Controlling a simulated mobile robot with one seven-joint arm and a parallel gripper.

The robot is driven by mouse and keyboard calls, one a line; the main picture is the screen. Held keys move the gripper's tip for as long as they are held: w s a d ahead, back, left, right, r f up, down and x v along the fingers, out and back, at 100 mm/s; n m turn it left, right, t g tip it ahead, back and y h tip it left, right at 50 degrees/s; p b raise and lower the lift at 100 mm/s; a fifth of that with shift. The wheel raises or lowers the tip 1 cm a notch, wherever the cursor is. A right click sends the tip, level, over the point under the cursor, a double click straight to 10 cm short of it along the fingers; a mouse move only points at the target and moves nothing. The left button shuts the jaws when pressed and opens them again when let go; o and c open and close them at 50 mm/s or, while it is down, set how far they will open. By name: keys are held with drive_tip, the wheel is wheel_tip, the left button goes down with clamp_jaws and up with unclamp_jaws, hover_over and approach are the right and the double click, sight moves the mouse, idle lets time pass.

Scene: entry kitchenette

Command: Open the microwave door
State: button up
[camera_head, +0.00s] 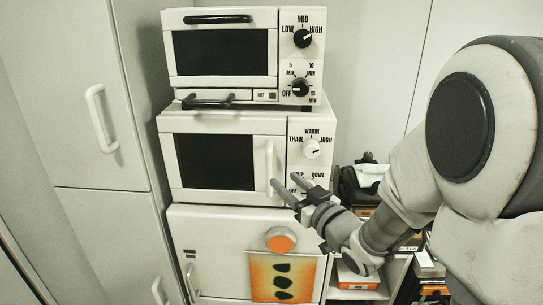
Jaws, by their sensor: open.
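The white microwave (277,124) is the middle appliance of the stack. Its door (215,160) has a dark window and looks shut. A white vertical handle (270,157) runs along the door's right side. A dial panel (312,150) marked thaw, warm and high is to the right of the handle. My gripper (284,181) is open, with its two fingers pointing up and left at the lower end of the handle. One finger overlaps the handle's bottom end in the picture. I cannot tell whether they touch. The lower part of the panel is hidden behind the fingers.
A toaster oven (223,55) sits on top, with a black handle. A white fridge (213,245) with a picture and a round orange magnet stands below. A tall cabinet (95,180) is close on the left. A cluttered shelf (360,293) is on the right.

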sight(271, 168)
drive_tip(key=p+x, duration=0.1)
drive_tip(key=x, duration=0.8)
drive_tip(key=shift+p, duration=0.35)
drive_tip(key=shift+c, duration=0.4)
clamp_jaws()
idle(0.5)
